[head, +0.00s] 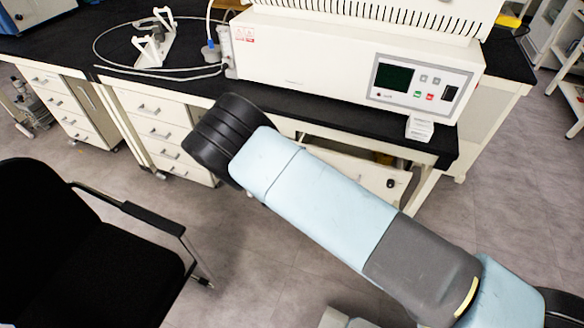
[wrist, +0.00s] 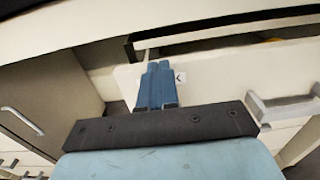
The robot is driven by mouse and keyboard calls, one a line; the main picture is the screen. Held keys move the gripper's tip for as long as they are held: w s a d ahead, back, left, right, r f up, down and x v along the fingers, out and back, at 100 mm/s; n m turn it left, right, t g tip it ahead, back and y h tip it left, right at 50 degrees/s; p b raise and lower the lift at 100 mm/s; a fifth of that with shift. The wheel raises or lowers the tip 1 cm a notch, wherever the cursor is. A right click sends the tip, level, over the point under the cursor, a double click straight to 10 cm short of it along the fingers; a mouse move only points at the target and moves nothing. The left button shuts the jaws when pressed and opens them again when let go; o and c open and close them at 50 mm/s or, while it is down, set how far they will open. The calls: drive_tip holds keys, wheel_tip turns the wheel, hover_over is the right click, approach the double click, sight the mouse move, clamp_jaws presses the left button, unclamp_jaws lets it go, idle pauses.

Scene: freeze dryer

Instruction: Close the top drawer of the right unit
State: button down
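The right drawer unit (head: 162,132) stands under the black bench in the head view, partly covered by my arm. In the wrist view its white top drawer (wrist: 215,78) shows a bar handle (wrist: 284,106) at the right. A dark gap above the front shows the drawer standing partly open. My gripper (wrist: 158,66) has its two blue fingers side by side, shut with nothing visible between them. The fingertips lie over the left part of the drawer front; I cannot tell whether they touch it. The head view hides my gripper behind my arm.
A left drawer unit (head: 62,105) stands beside it. A black chair (head: 80,245) is at the lower left. The white freeze dryer (head: 345,70) sits on the black bench (head: 290,108). Grey floor (head: 245,235) is clear between chair and bench.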

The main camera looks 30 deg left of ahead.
drive_tip(key=w+a, duration=0.1)
drive_tip(key=w, duration=0.6)
drive_tip(key=shift+r, duration=0.15)
